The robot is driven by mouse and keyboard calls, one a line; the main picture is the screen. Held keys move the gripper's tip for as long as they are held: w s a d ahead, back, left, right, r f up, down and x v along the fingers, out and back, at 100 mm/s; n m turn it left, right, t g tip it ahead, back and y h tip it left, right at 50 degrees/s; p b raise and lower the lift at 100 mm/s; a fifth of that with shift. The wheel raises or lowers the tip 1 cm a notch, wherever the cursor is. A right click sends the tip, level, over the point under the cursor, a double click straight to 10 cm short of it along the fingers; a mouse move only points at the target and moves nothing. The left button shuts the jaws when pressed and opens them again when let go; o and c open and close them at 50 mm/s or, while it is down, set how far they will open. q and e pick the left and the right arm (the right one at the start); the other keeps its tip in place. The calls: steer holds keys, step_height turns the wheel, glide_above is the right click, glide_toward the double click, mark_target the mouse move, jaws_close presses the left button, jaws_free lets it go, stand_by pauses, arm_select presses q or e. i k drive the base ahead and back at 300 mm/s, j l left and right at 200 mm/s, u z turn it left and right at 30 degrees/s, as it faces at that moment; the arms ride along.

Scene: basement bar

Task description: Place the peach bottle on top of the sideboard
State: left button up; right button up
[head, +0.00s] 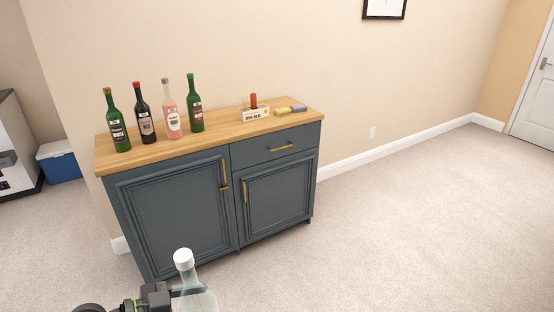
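The sideboard (175,206) is blue-grey with a wooden top and stands against the wall. My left gripper (190,291) is at the bottom of the head view, in front of the sideboard. It is shut on a clear, pale bottle with a white cap (198,301), held nearly upright below the level of the top. The bottle's lower part and any label are cut off, so I cannot read whether it is the peach one. A pink bottle with a white label (171,115) stands on the sideboard. My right gripper is not in view.
Two green bottles (118,128) (194,110) and a dark bottle (145,119) also stand on the left half of the top. The front strip of the top is bare.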

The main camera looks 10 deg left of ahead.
mark_target(227, 123)
steer(key=i+j, duration=0.1)
steer(key=i, duration=0.75)
steer(key=i+j+z, duration=0.1)
steer(key=i, duration=0.7)
steer(key=i+l+u, duration=0.2)
steer(key=i+u, duration=0.25)
steer(key=i+l+u, duration=0.9)
